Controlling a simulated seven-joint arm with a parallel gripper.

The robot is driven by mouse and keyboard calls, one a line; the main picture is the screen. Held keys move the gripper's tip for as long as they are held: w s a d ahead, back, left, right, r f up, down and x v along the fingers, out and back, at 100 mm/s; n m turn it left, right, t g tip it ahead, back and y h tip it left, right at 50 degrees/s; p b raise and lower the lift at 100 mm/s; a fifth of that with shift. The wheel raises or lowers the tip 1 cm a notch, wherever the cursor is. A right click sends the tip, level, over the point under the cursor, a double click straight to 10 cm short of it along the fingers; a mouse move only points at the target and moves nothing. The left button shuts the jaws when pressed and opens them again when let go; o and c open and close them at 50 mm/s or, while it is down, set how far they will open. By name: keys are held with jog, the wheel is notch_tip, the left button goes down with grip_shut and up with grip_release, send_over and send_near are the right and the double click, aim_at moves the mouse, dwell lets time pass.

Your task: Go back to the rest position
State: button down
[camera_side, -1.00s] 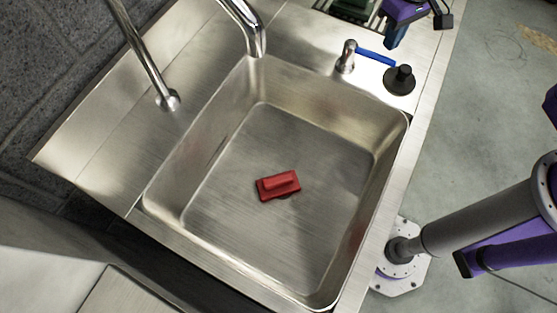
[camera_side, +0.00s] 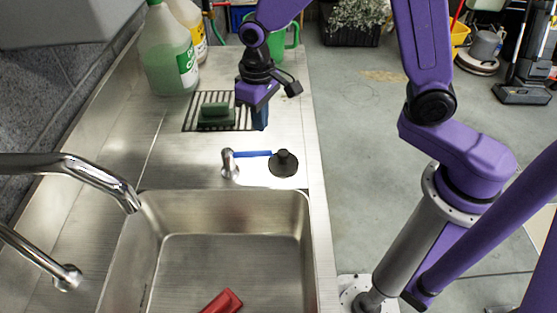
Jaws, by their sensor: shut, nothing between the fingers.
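A red pad (camera_side: 223,301) lies on the sink floor, cut off by the bottom edge of the view.
A metal tap with a blue lever (camera_side: 252,154) and a black knobbed disc (camera_side: 284,162) stand between rack and sink (camera_side: 225,265). A green-liquid jug (camera_side: 168,55) and a yellow bottle (camera_side: 190,28) stand behind. A curved faucet (camera_side: 75,170) is at left.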

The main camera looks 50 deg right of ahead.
jog(key=s+d+r+n, duration=0.2)
jog(key=s+d+n, duration=0.1)
jog(key=s, duration=0.5)
jog(key=s+d+r+n, duration=0.2)
jog(key=s+d+n, duration=0.1)
jog(key=s, duration=0.5)
jog(key=s+d+r+n, duration=0.2)
jog(key=s+d+n, duration=0.1)
jog(key=s, duration=0.5)
jog(key=shift+s+d+r, duration=0.2)
jog(key=shift+d+r, duration=0.05)
jog(key=shift+d, duration=0.65)
